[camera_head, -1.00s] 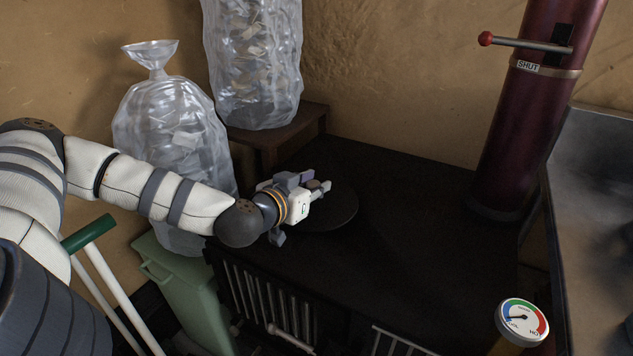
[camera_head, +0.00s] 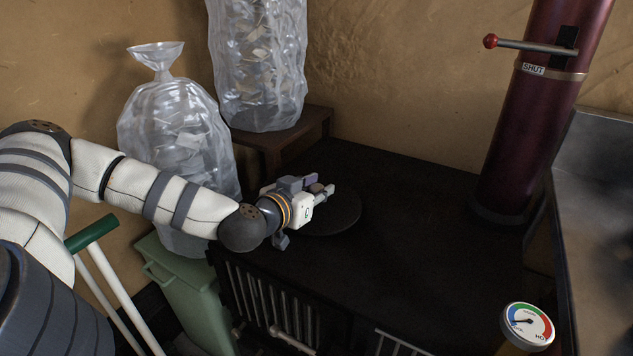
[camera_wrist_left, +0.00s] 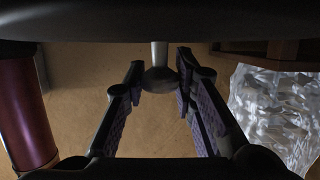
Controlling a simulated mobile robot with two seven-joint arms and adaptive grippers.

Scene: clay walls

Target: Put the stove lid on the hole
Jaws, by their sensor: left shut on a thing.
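The stove lid (camera_head: 342,215) is a dark round disc over the black stove top (camera_head: 420,230), near its left part in the head view. My left gripper (camera_head: 322,189) is shut on the lid's small knob. In the left wrist view the two fingers (camera_wrist_left: 159,80) stand on either side of the grey knob (camera_wrist_left: 158,60), and the dark underside-like edge of the disc (camera_wrist_left: 160,22) fills the top. The hole does not show, and I cannot tell whether the lid rests on the stove or hangs just above it. My right gripper is out of view.
Clear bags (camera_head: 180,140) stand at the back left, one on a brown block (camera_head: 300,135). A dark red pipe (camera_head: 525,120) with a red-knobbed lever rises at the back right. A gauge (camera_head: 527,325) is at the front right. The stove top's middle is clear.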

